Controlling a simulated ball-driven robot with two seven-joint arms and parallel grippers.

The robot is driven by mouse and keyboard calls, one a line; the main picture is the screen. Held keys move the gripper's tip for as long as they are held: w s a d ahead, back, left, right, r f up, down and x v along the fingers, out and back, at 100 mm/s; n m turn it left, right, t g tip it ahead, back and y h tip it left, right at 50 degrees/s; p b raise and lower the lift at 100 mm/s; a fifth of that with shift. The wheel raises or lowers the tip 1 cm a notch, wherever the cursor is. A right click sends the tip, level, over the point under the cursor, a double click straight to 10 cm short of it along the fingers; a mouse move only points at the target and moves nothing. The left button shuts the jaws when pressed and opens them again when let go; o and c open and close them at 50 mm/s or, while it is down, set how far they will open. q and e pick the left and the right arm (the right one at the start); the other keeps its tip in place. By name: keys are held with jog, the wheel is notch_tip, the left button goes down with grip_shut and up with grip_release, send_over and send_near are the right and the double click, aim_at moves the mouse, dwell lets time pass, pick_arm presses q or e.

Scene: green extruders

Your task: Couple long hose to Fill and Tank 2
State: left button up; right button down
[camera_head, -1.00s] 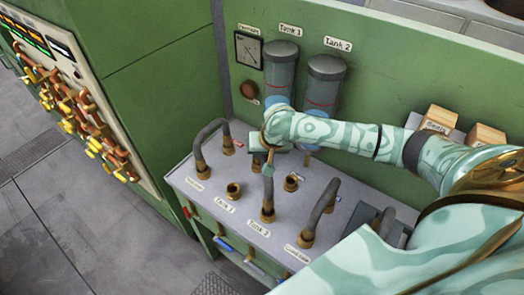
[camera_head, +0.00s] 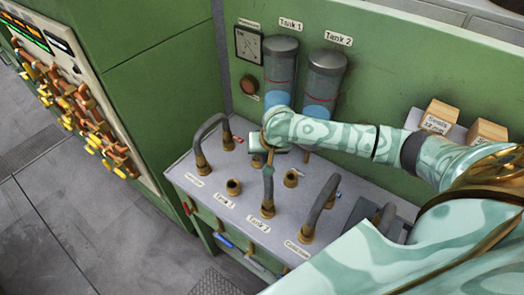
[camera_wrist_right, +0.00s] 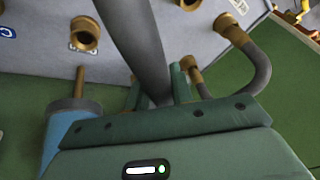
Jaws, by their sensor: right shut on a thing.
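My right gripper (camera_head: 268,148) is above the pipe table, shut on a grey hose (camera_head: 268,186). The hose rises nearly upright from a brass fitting (camera_head: 267,209) behind a front label that appears to read Tank 2. Its upper part is hidden by my gripper and wrist. In the right wrist view the same hose (camera_wrist_right: 128,40) passes between the fingers (camera_wrist_right: 158,88). Two open brass sockets stand free, one by the Tank 1 label (camera_head: 233,187) and one behind (camera_head: 291,178). I cannot make out a Fill label. My left gripper is out of view.
A bent hose (camera_head: 208,128) joins two fittings at the table's left. Another hose (camera_head: 325,198) rises from the right front fitting. Two cylinders, Tank 1 (camera_head: 281,72) and Tank 2 (camera_head: 324,82), stand on the green back wall. Boxes (camera_head: 439,115) sit at right; a valve panel (camera_head: 75,100) is at left.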

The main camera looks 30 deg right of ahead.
jog(key=c, duration=1.1)
grip_release()
jog(key=shift+c, duration=0.2)
jog(key=p+v, duration=0.4)
jog(key=v, duration=1.2)
jog(key=shift+a, duration=0.1)
